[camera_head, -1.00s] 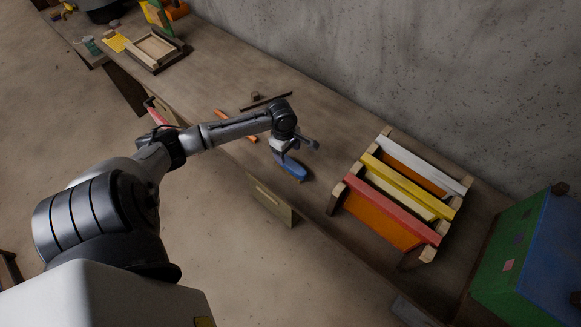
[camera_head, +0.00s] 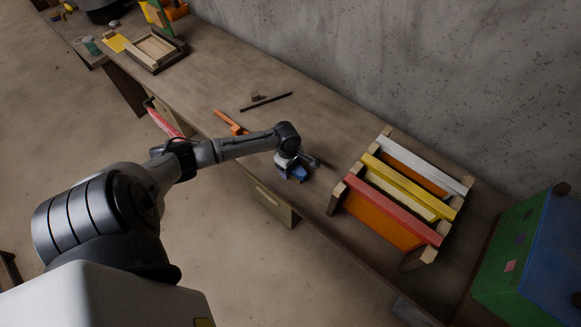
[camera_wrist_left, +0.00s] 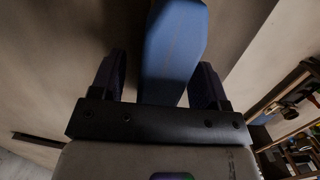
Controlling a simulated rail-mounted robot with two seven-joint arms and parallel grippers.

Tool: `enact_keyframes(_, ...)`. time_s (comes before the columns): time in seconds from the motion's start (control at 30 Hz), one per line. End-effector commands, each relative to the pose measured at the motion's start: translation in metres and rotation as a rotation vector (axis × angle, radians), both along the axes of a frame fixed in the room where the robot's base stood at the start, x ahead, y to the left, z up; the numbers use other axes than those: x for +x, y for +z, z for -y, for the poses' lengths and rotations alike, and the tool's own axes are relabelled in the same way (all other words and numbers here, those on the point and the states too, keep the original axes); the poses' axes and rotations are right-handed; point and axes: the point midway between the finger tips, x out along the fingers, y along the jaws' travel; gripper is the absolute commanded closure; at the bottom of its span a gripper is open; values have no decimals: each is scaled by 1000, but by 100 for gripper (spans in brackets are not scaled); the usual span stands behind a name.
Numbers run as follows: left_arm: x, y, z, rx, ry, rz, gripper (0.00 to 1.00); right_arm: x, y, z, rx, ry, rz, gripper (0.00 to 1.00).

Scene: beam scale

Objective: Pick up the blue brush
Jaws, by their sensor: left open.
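The blue brush (camera_head: 299,175) lies on the wooden workbench. My left gripper (camera_head: 298,168) is low over it and partly covers it in the head view. In the left wrist view the brush (camera_wrist_left: 174,45) runs between the two dark fingers of the open left gripper (camera_wrist_left: 161,80). A gap shows on each side, so the fingers do not appear to press on it. The near end of the brush is hidden behind the gripper's body. My right gripper is not in view.
A rack (camera_head: 408,200) with coloured bars stands on the workbench (camera_head: 225,75) to the right. An orange-handled tool (camera_head: 230,122) and a thin dark rod (camera_head: 266,101) lie to the left. A green and blue box (camera_head: 520,260) is at far right.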

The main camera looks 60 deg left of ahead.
Motion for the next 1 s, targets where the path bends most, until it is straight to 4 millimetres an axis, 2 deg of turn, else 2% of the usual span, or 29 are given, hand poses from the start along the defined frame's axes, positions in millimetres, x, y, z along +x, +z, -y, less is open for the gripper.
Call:
enact_keyframes(0.17, 0, 0, 0, 0, 0, 0, 31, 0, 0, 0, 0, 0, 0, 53)
enact_keyframes(0.8, 0, 1, 0, 0, 0, 0, 90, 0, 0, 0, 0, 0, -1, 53)
enact_keyframes(1.0, 0, 1, 0, 0, 0, 1, 90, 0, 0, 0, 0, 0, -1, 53)
